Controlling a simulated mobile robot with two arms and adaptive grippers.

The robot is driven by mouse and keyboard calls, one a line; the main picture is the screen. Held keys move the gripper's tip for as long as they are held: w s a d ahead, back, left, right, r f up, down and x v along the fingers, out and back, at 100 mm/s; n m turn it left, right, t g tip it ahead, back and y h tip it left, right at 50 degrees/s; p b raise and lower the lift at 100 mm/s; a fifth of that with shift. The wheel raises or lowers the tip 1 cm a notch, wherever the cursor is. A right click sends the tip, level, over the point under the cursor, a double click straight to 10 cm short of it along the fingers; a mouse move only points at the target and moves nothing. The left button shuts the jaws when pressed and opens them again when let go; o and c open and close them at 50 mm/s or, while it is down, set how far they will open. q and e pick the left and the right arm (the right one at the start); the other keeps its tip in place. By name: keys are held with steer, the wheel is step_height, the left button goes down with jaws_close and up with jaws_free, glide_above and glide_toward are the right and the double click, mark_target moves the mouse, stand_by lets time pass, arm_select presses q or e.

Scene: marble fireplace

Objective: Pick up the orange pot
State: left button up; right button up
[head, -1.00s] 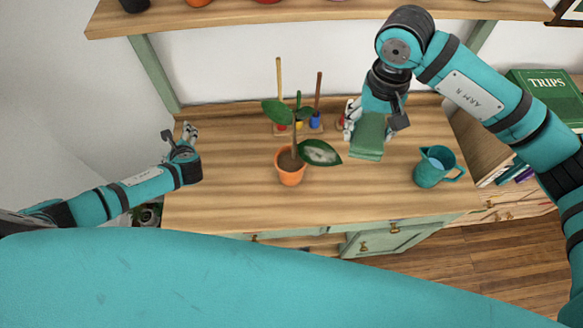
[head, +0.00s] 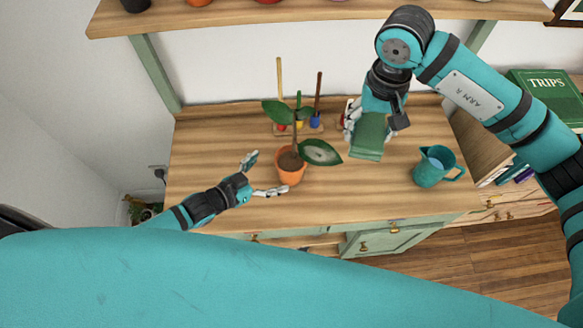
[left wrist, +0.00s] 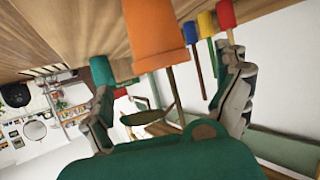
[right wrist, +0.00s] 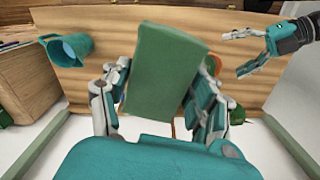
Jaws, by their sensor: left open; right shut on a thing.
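The orange pot (head: 290,178) stands upright on the wooden top and holds a leafy plant. My left gripper (head: 264,176) is open just left of it, fingers pointing at it. In the left wrist view the pot (left wrist: 155,38) appears upside down between the spread fingers (left wrist: 168,70), with visible space on both sides. My right gripper (head: 376,112) is shut on a green block (head: 368,140), possibly a book, above the top. The block also shows between the fingers in the right wrist view (right wrist: 165,72).
A teal pitcher (head: 432,168) stands at the right of the wooden top (head: 220,140). Coloured stakes in a small wooden holder (head: 318,128) stand behind the plant. A shelf (head: 330,14) with pots runs above.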

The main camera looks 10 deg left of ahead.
mark_target(288, 164)
arm_select(q)
steer(key=x, duration=0.4)
steer(key=shift+w+f, duration=0.1)
arm_select(e)
steer(key=shift+w+f, duration=0.1)
steer(key=shift+w, duration=0.1)
arm_select(q)
steer(key=x, duration=0.4)
steer(key=shift+w+d+f, duration=0.1)
steer(key=shift+d+f, duration=0.05)
steer(key=shift+f, duration=0.2)
arm_select(e)
steer(key=shift+s, duration=0.15)
arm_select(q)
steer(key=shift+w+d+f, duration=0.25)
steer(key=shift+w, duration=0.15)
steer(key=shift+s, duration=0.1)
steer(key=c, duration=1.4)
steer(key=shift+r, duration=0.15)
steer(key=shift+c, duration=0.4)
step_height(288, 164, up, 10)
